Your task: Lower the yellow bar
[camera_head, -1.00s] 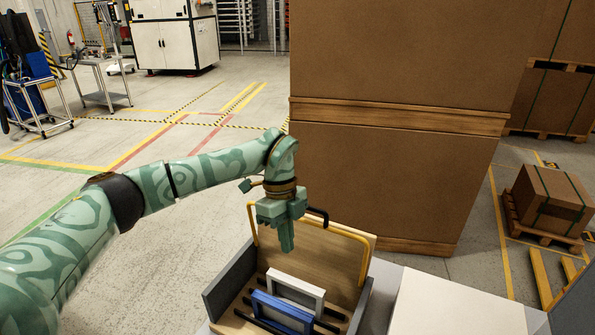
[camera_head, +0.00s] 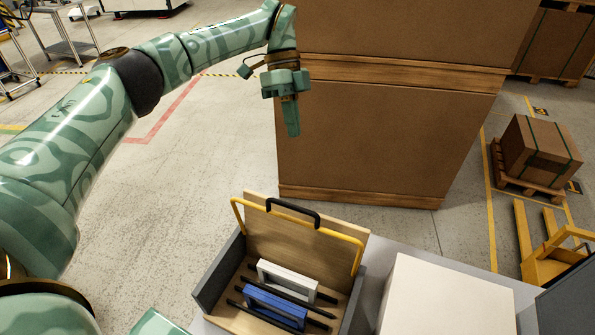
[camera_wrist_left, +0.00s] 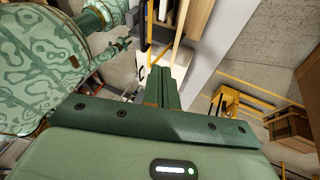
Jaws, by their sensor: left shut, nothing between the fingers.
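The yellow bar (camera_head: 341,237) stands raised over the back board of an open wooden box (camera_head: 260,233) in the head view. A black grip (camera_head: 293,206) sits on the bar's top middle. My left gripper (camera_head: 292,130) is shut and empty, fingers pointing down. It is above and apart from the bar, in front of the tall cardboard stack. Its closed fingers (camera_wrist_left: 160,80) also show in the left wrist view. My right gripper is not in view.
A white frame (camera_head: 288,278) and a blue frame (camera_head: 274,305) stand in slots inside the box. A white block (camera_head: 445,295) stands right of the box. The tall cardboard stack (camera_head: 370,140) rises behind. Open floor lies left of the box.

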